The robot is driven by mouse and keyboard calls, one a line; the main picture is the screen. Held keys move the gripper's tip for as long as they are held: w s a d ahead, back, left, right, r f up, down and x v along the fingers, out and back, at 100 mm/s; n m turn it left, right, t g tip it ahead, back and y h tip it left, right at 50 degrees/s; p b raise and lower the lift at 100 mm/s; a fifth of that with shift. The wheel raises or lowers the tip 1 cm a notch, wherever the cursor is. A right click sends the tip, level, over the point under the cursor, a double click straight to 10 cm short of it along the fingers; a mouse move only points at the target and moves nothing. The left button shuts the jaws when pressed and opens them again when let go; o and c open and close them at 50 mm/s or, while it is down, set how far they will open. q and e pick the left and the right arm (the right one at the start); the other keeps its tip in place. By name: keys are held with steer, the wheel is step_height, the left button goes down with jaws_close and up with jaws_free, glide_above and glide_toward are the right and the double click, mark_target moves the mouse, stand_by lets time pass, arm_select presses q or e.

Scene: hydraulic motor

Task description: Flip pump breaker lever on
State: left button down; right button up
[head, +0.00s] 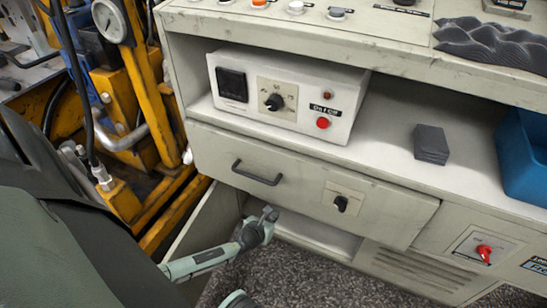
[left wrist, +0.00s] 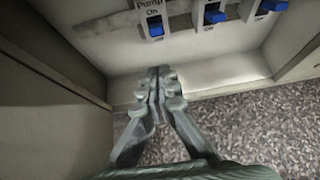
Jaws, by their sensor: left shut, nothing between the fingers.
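The pump breaker lever (left wrist: 155,26) is a small blue lever at the top of the left wrist view. It sits under a label reading "Pump" and "On". I cannot tell its position clearly. My left gripper (left wrist: 158,84) is shut and empty, with its fingertips below the lever in the picture and apart from it. In the head view the left gripper (head: 268,217) is at the open compartment below the drawer. The breaker levers are hidden in the head view. My right gripper is not in view.
Two more blue levers (left wrist: 215,15) (left wrist: 274,6) stand to the right of the pump one. An open cabinet door (head: 205,222) is left of the gripper. The drawer (head: 300,185) overhangs the compartment. A red rotary switch (head: 484,252) is at the right.

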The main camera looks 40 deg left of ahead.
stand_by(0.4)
arm_select(q)
steer(key=s+d+r+n+g, duration=0.2)
steer(key=s+n, duration=0.4)
steer(key=n, duration=0.4)
steer(key=s+d+r+n+g+h, duration=0.1)
steer(key=s+d+r+n+g, duration=0.2)
steer(key=s+n, duration=0.4)
steer(key=s+d+r+n+g, duration=0.2)
steer(key=s+d+n, duration=0.3)
steer(key=n, duration=0.9)
steer(key=shift+s+r+n+g+h, duration=0.15)
steer(key=shift+s+n+g+h, duration=0.25)
steer(key=shift+s, duration=0.35)
steer(key=shift+s, duration=0.1)
